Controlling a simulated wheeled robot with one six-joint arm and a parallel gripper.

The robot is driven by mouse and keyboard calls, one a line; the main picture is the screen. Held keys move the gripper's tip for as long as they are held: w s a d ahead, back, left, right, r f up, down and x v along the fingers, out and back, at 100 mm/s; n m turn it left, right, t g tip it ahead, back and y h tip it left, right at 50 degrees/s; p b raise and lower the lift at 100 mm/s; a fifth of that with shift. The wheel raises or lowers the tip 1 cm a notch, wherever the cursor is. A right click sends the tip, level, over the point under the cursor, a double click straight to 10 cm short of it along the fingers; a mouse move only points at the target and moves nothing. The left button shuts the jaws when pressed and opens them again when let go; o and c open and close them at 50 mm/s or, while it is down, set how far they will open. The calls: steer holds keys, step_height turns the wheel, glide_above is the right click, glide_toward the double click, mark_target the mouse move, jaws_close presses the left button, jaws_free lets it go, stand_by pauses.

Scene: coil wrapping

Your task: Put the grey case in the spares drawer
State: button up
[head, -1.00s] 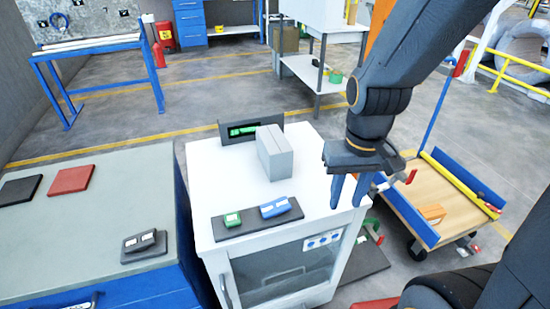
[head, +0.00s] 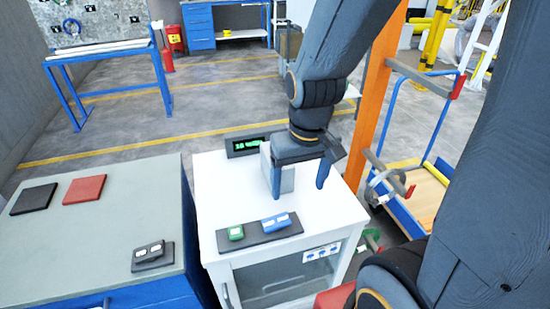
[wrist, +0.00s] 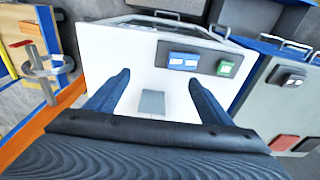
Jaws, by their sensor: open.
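A plain light grey case (head: 286,180), box-shaped, stands on the white cabinet top (head: 215,180), partly hidden behind my gripper (head: 299,190). My gripper points down over the cabinet with its blue fingers spread and empty. In the wrist view the grey case (wrist: 152,102) appears between the lines of the two fingers, apart from both; its height below them is hard to tell. A blue cabinet (head: 150,300) stands to the left, its drawer front only partly in view at the bottom edge. I cannot tell which drawer is for spares.
A dark tray with a green case (head: 236,233) and a blue case (head: 275,221) lies at the cabinet's front. A dark labelled item (head: 150,252) and red and black pads (head: 84,189) lie on the blue cabinet. An orange post (head: 374,110) and a cart (head: 432,190) stand right.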

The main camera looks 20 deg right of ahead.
steer(key=w+r+t+p, duration=0.1)
steer(key=w+r+p, duration=0.2)
steer(key=r+p, duration=0.45)
steer(key=w+f, duration=0.2)
steer(key=w, duration=0.2)
steer(key=w+f+t, duration=0.1)
steer(key=w+f, duration=0.2)
steer(key=w+f+t+b, duration=0.1)
steer(key=w+f, duration=0.1)
steer(key=w, duration=0.2)
steer(key=shift+w+d+f, duration=0.15)
steer(key=shift+w+d, duration=0.15)
steer(key=shift+d, duration=0.05)
steer(key=shift+w+b+x, duration=0.2)
steer(key=shift+b+x, duration=1.35)
steer(key=shift+x, duration=0.45)
steer(key=shift+w+b+x, duration=0.2)
steer(key=shift+b+x, duration=1.35)
steer(key=shift+x, duration=0.5)
steer(key=shift+a, duration=0.15)
steer(key=c, duration=1.6)
steer(key=shift+c, duration=1)
